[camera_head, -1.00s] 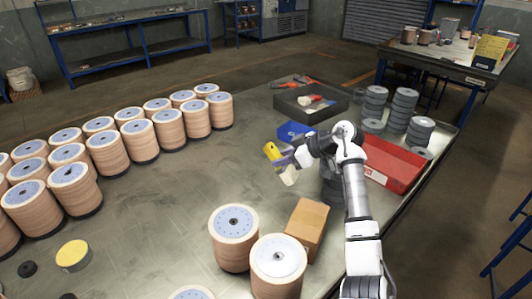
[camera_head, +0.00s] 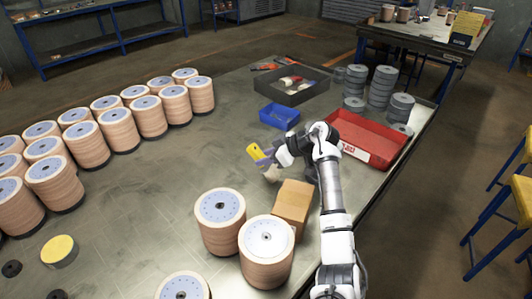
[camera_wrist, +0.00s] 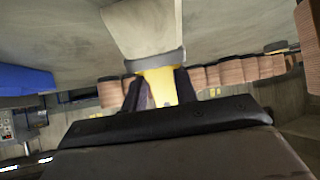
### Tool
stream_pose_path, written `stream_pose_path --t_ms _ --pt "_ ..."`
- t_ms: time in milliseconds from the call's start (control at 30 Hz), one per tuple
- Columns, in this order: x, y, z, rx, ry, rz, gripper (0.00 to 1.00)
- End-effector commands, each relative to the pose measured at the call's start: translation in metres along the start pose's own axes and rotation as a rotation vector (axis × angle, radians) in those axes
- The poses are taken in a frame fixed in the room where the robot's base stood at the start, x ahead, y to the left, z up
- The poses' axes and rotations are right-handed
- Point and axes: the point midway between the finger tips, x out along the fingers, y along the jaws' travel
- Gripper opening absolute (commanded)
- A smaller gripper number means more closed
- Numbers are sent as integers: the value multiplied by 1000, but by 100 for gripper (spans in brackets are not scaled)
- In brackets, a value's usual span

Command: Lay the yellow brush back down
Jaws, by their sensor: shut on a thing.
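The yellow brush (camera_head: 255,151) is in my gripper (camera_head: 266,158), at the middle of the metal table (camera_head: 150,190). Its yellow handle end points up and left, and its pale bristles hang down toward the table top. In the wrist view, the yellow part of the brush (camera_wrist: 158,86) sits between the two dark fingers of my gripper (camera_wrist: 158,90), with a grey band and a broad pale bristle block (camera_wrist: 142,28) beyond it. I cannot tell whether the bristles touch the table.
A cardboard box (camera_head: 292,204) and stacks of flap discs (camera_head: 220,222) stand close in front. A blue bin (camera_head: 279,116), a dark tray (camera_head: 291,85) and a red bin (camera_head: 368,140) lie behind and right. The table's left-middle is bare.

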Motion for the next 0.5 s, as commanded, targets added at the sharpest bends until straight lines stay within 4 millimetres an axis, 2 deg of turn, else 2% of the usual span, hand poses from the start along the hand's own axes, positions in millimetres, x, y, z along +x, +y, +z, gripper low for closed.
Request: stream_pose_path --t_ms 267,300,500 --pt "1 0 1 0 1 0 6" --pt "1 0 1 0 1 0 30" --pt "1 0 1 0 1 0 54"
